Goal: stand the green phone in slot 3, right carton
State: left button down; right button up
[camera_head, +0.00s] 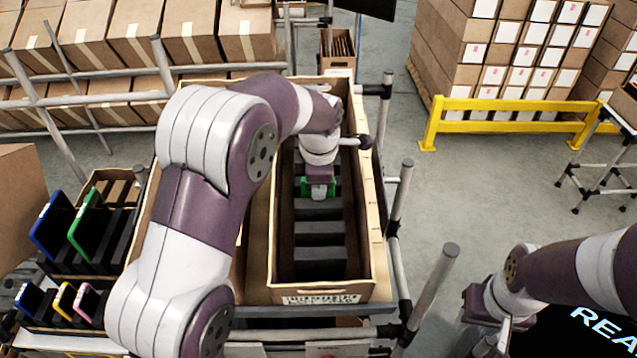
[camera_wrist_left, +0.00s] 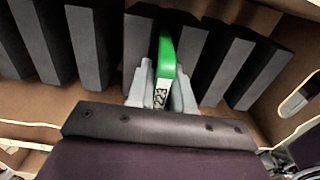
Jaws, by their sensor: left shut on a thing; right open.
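The green phone (camera_wrist_left: 166,62) is held between the fingers of my left gripper (camera_wrist_left: 160,88). In the head view, my left gripper (camera_head: 318,184) is over the right carton (camera_head: 372,240), with a little of the green phone (camera_head: 331,188) showing. Inside that carton, dark foam dividers (camera_head: 320,228) form a row of slots. In the wrist view, the phone lines up with a gap between two dividers (camera_wrist_left: 190,45). I cannot tell how deep its far edge sits. My right gripper (camera_head: 482,308) is open and empty, outside the carton at the lower right.
A rack at the left holds a blue phone (camera_head: 47,225), another green-edged phone (camera_head: 84,225) and several more below. My left arm hides much of the area left of the right carton. Metal posts (camera_head: 432,290) stand along the carton's right side.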

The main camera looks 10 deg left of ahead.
pick_arm(q)
jog(key=shift+s+f, duration=0.3)
jog(key=shift+f, duration=0.4)
pick_arm(e)
jog(key=shift+s+f, duration=0.25)
jog(key=shift+d, duration=0.1)
pick_arm(q)
jog(key=c, duration=1.2)
grip_release()
jog(key=shift+s, duration=0.1)
jog(key=shift+o, duration=1.4)
jog(key=shift+s+d, duration=0.1)
jog(key=shift+s, duration=0.1)
pick_arm(e)
jog(key=shift+s, duration=0.15)
pick_arm(q)
jog(key=shift+w+r, duration=0.1)
jog(key=shift+w, duration=0.1)
jog(key=shift+r, duration=0.1)
pick_arm(e)
jog(key=shift+r, duration=0.1)
